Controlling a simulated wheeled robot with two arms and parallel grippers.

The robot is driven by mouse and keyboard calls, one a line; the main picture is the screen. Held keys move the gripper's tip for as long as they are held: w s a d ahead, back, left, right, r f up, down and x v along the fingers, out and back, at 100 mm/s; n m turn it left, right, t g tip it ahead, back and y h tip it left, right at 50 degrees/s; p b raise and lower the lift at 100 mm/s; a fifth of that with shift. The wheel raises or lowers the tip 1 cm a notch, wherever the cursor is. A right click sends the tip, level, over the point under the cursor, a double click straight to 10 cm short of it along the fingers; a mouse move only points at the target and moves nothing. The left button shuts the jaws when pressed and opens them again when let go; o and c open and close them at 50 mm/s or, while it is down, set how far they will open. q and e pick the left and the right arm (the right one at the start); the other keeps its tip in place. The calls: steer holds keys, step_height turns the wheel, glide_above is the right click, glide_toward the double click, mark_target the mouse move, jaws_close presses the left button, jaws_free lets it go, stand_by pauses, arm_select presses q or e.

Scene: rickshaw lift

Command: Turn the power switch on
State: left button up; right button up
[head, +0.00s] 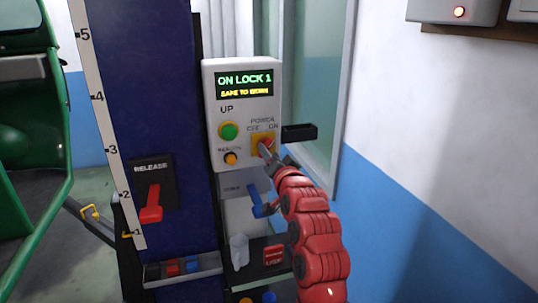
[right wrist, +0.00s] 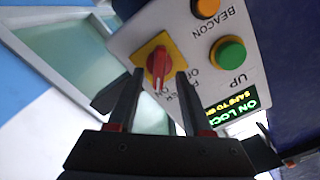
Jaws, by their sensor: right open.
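The power switch is a red rotary knob on a yellow plate (head: 257,138), low on the right of the grey control box (head: 242,68). The knob (right wrist: 159,62) shows clearly in the right wrist view, with the OFF and ON lettering beside its plate. My right gripper (head: 268,153) is in front of the switch in the head view, partly covering it. In the right wrist view its two fingers (right wrist: 160,73) are apart, with the knob between the tips and no clear grip on it. Which mark the knob points to is hard to tell. My left gripper is not in view.
The box also has a lit display (head: 243,86) reading "ON LOCK 1", a green UP button (head: 228,131) and an orange beacon button (head: 230,158). A red release lever (head: 151,206) is on the blue column (head: 150,90). A blue lever (head: 258,203) sits below the box.

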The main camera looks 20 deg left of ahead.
steer(key=b+v, duration=0.4)
steer(key=v, duration=1.1)
steer(key=shift+s+d, duration=0.2)
steer(key=shift+f, duration=0.1)
